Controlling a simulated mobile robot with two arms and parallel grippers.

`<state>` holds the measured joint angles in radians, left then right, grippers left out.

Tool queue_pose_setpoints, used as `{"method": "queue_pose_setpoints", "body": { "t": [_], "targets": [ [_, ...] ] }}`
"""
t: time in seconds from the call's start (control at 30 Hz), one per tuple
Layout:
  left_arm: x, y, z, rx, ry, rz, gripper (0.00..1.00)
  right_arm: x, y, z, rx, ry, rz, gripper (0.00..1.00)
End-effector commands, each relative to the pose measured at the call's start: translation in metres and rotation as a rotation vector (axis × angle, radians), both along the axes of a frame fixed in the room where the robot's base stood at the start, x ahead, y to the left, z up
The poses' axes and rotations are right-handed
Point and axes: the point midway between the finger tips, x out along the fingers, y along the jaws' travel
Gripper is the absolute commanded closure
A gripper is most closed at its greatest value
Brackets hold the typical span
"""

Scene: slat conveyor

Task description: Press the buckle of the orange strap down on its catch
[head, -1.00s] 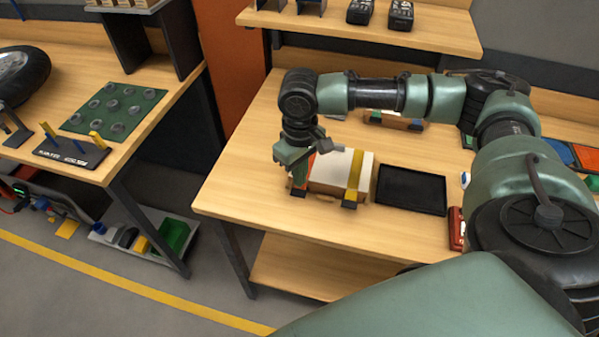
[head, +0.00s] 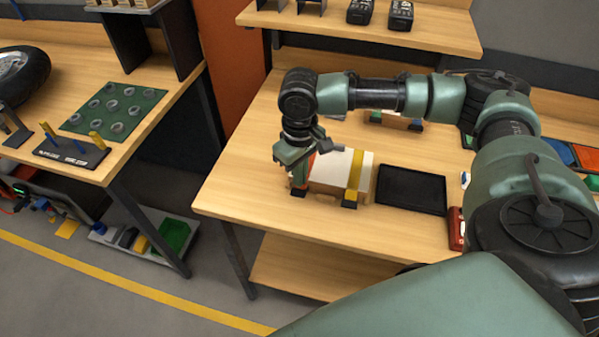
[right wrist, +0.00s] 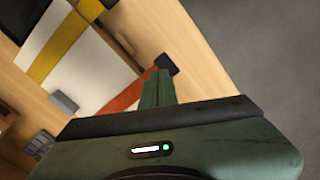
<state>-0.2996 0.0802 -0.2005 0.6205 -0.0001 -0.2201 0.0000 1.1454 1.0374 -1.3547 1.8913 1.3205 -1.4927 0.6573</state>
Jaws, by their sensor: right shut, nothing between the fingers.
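A pale box (head: 333,170) sits on the workbench; its white top (right wrist: 88,78) also shows in the right wrist view. The orange strap (right wrist: 125,97) crosses the box near its left end in the head view and is partly hidden there by my gripper. A dark block (right wrist: 166,64) shows at the strap's end, beside my fingertips. I cannot tell the buckle from its catch, or how far it is down. My right gripper (head: 299,186) is shut and empty, pointing down at the orange strap's near end. Its fingers (right wrist: 158,80) appear together in the right wrist view. My left gripper is out of view.
A yellow strap (head: 356,170) crosses the box's right part, with a dark catch at its near end. A black tray (head: 411,190) lies right of the box. A red object (head: 457,228) is further right. Bare bench lies left of the box, up to its edge.

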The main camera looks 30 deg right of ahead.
Motion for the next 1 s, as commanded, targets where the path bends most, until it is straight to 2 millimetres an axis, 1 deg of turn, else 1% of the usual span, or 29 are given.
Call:
{"method": "queue_pose_setpoints", "body": {
  "t": [0.57,1.0],
  "targets": [
    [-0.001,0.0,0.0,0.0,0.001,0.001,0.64,0.0,0.0,0.0,0.0,0.0,0.0,1.0],
    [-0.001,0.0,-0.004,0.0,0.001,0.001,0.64,0.0,0.0,-0.017,0.001,0.001,0.0,1.0]
  ]
}}
